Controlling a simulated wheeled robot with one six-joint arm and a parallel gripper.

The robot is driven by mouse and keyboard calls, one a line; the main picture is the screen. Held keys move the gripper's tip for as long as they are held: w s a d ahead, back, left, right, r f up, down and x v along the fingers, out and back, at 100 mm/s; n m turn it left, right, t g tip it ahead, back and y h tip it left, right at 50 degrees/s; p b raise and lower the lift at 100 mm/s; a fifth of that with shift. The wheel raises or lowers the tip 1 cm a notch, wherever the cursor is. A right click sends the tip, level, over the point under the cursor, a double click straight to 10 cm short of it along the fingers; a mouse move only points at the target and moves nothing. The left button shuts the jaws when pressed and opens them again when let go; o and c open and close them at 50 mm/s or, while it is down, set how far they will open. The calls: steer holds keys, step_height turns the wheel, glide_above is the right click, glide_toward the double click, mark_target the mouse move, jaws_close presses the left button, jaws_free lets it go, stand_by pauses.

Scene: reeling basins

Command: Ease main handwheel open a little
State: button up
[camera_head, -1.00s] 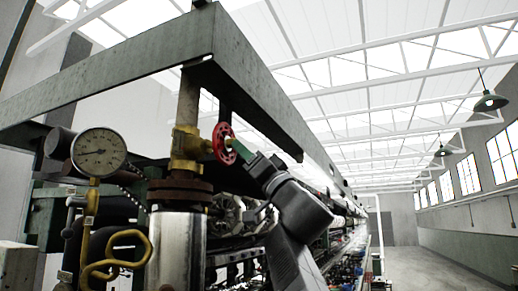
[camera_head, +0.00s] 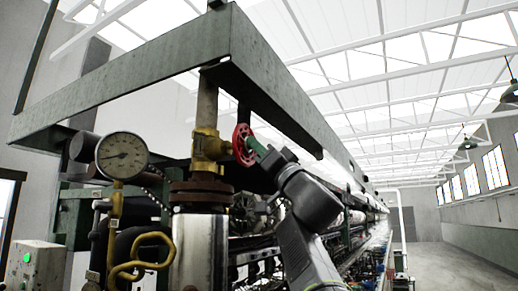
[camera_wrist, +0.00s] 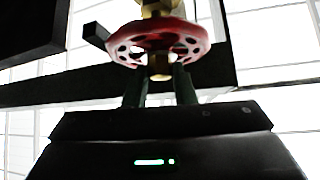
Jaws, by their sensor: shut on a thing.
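The main handwheel (camera_head: 241,144) is a red spoked wheel on the right side of a brass valve (camera_head: 208,147), which sits on a vertical pipe. In the wrist view the red handwheel (camera_wrist: 158,42) is straight ahead, with its brass hub nut at the centre. My gripper (camera_head: 255,150) reaches it from the right, its green fingers at the wheel. In the wrist view my gripper's fingers (camera_wrist: 159,80) stand either side of the hub nut and are shut on the wheel. The exact contact at the fingertips is partly hidden by the rim.
A pressure gauge (camera_head: 122,156) and a yellow coiled pipe (camera_head: 142,258) stand left of the valve. A green-grey steel beam (camera_head: 228,45) runs just above the wheel. A control box (camera_head: 34,267) with a green light is at lower left. The aisle at right is clear.

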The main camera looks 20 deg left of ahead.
steer(key=shift+w+n+g+y+p, duration=0.2)
steer(key=shift+n+g+p, duration=0.35)
steer(key=shift+n+g, duration=2.1)
steer(key=shift+w+n+g+y+p, duration=0.1)
steer(key=shift+n+g+y+p, duration=0.35)
steer(key=shift+n+g, duration=2.15)
steer(key=o, duration=1)
steer(key=b+v, duration=0.5)
steer(key=v, duration=0.9)
steer(key=shift+d+r, duration=0.1)
steer(key=shift+r, duration=0.15)
